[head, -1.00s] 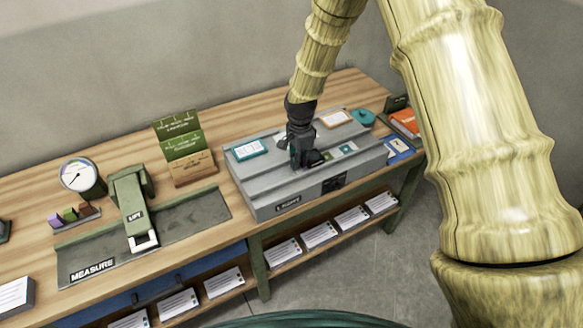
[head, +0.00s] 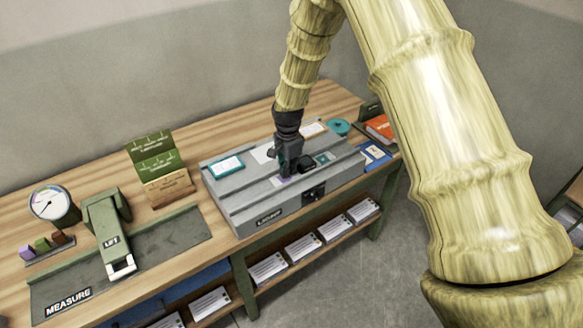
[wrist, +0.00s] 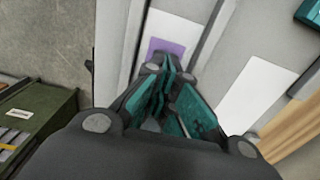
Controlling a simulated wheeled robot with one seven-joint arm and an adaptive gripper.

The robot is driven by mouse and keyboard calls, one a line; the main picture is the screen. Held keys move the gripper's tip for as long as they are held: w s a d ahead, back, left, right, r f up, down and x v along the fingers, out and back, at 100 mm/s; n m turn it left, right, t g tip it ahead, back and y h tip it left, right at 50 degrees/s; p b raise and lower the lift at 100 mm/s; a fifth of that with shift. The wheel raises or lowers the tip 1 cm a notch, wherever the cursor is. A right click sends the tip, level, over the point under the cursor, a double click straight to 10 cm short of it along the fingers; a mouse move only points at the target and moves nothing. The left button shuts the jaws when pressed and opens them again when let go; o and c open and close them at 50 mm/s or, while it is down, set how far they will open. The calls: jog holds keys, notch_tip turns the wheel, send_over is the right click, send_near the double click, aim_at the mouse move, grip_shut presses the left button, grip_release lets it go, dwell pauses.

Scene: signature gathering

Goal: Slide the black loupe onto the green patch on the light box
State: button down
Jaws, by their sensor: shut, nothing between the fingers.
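The black loupe (head: 304,164) stands on the grey light box (head: 243,210), close to the right side of my gripper (head: 287,173) in the head view. I cannot tell whether they touch. The green patch (head: 324,159) lies just right of the loupe and looks uncovered. My gripper is shut and empty, low over the box top. A purple patch (head: 281,183) lies at its fingertips. The wrist view shows the teal-padded fingers (wrist: 165,72) together beside the purple patch (wrist: 165,48). The loupe does not show there; the gripper body blocks the lower part.
A teal-framed card (head: 226,166) and a white sheet (head: 263,152) lie on the box. A teal disc (head: 339,127) and an orange book (head: 380,128) stand beyond its right end. A green lift device (head: 107,222) stands left. The floor in front is clear.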

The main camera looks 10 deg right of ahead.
aim_at(280, 180)
jog(key=a, duration=0.1)
jog(key=s+a, duration=0.1)
jog(key=a, duration=0.1)
jog(key=shift+r, duration=0.1)
notch_tip(280, 180, up, 10)
jog(key=b, duration=0.3)
jog(key=shift+d, duration=0.15)
